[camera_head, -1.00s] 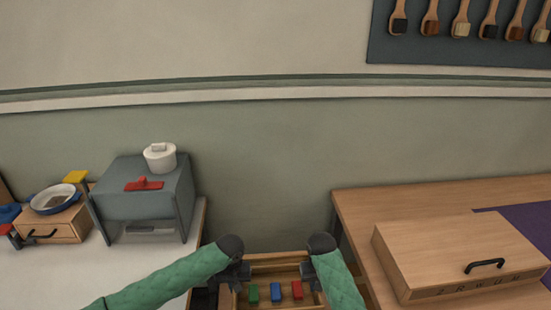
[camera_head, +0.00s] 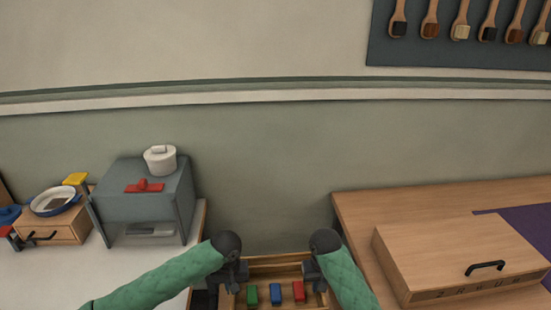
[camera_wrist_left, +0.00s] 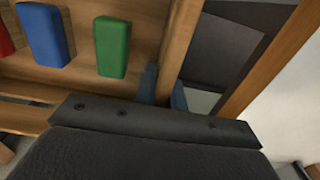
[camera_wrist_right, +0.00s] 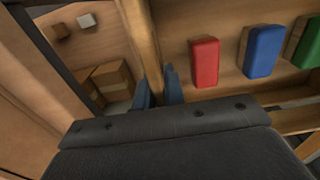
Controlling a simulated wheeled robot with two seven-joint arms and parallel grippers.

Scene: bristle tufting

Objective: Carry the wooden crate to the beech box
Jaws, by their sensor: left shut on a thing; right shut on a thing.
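The wooden crate (camera_head: 276,258) hangs between my two arms at the bottom middle of the head view. Inside it are a green block (camera_head: 252,295), a blue block (camera_head: 276,294) and a red block (camera_head: 298,292). My left gripper (camera_head: 234,282) is shut on the crate's left wall, which also shows in the left wrist view (camera_wrist_left: 178,50). My right gripper (camera_head: 313,280) is shut on its right wall, seen in the right wrist view (camera_wrist_right: 142,40). The beech box (camera_head: 455,255), closed, with a black handle, stands on the right table.
The wooden table (camera_head: 365,205) is at the right, with a purple mat (camera_head: 530,222) behind the box. A gap lies between the tables.

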